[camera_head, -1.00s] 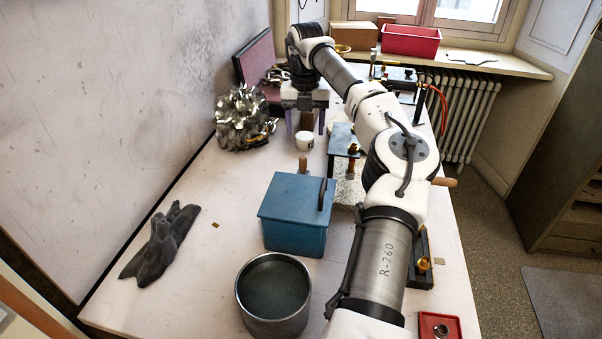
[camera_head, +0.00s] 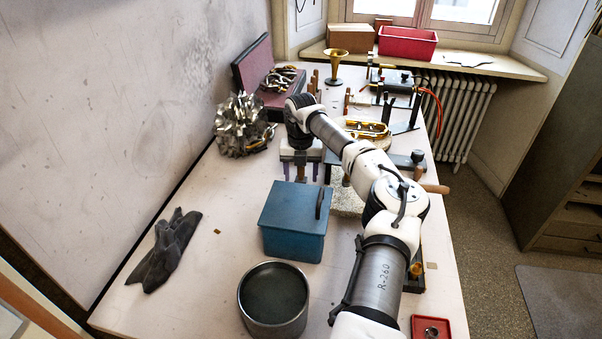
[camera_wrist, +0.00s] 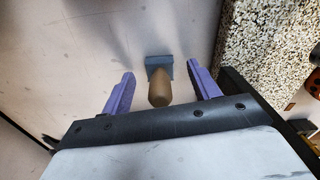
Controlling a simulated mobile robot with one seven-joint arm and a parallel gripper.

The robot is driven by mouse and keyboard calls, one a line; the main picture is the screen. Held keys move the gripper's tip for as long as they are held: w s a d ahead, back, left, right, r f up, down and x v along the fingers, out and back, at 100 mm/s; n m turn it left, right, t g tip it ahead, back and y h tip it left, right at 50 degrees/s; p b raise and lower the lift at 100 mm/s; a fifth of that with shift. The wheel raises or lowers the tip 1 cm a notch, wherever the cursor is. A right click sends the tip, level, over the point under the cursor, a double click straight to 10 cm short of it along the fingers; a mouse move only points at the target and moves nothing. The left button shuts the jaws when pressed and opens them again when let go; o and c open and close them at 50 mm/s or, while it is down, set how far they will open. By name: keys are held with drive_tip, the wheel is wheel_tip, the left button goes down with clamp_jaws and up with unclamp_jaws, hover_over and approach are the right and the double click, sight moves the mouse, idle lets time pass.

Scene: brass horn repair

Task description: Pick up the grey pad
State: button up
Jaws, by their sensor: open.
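A blue-grey flat block with a rounded tan wooden handle, which looks like the grey pad (camera_wrist: 159,62), lies on the white bench top in the wrist view. The handle (camera_wrist: 159,91) points toward my gripper (camera_wrist: 161,72). My gripper is open, with one purple finger on each side of the handle and nothing held. In the head view my gripper (camera_head: 301,173) hangs just behind the blue box, pointing down. A brown bit of the handle (camera_head: 300,173) shows between the fingers there. The pad's block is hidden in that view.
The blue box (camera_head: 293,240) with an upright handle stands close in front. A speckled stone slab (camera_wrist: 262,50) lies right of the pad. A crumpled dark grey cloth (camera_head: 168,250), a round metal pot (camera_head: 273,325) and a metal parts heap (camera_head: 240,125) are nearby.

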drive_tip(key=shift+f, duration=0.15)
drive_tip(key=c, duration=1.1)
